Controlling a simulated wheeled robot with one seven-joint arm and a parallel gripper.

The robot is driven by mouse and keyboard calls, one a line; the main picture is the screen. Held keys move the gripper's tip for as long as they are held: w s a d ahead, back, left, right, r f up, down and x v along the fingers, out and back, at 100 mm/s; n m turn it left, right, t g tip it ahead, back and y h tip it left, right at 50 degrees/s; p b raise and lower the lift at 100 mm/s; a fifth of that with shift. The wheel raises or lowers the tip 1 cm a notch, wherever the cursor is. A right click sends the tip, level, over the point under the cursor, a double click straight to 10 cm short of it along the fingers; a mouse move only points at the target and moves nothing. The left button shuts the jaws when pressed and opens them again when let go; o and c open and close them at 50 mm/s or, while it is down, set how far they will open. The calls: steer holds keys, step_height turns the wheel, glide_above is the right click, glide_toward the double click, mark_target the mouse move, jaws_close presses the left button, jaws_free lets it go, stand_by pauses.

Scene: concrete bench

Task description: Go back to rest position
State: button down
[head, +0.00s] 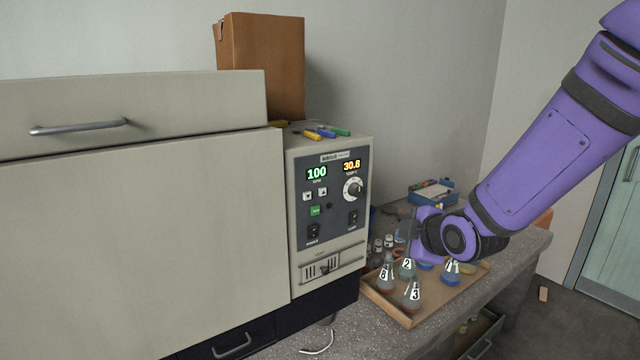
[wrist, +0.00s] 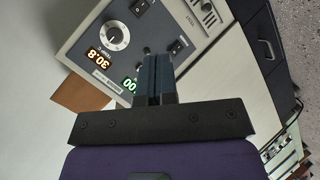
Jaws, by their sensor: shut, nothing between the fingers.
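My purple arm reaches in from the right in the head view. The panel also shows in the wrist view (wrist: 150,62), turned over. I cannot tell how far the fingers are from it.
A blue box (head: 432,193) stands behind on the bench (head: 360,338).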

steer(key=s+d+r+m+g+h, duration=0.3)
steer(key=s+d+r+m, duration=0.6)
steer(key=s, duration=0.2)
steer(key=s+d+r+m+g, duration=0.1)
steer(key=s+m, duration=0.3)
steer(key=s, duration=0.4)
steer(key=s+d+r+m+g, duration=0.2)
steer(key=s+d+r+m, duration=0.1)
steer(key=s, duration=0.4)
steer(key=shift+s+m+h, duration=0.4)
steer(key=shift+m, duration=0.1)
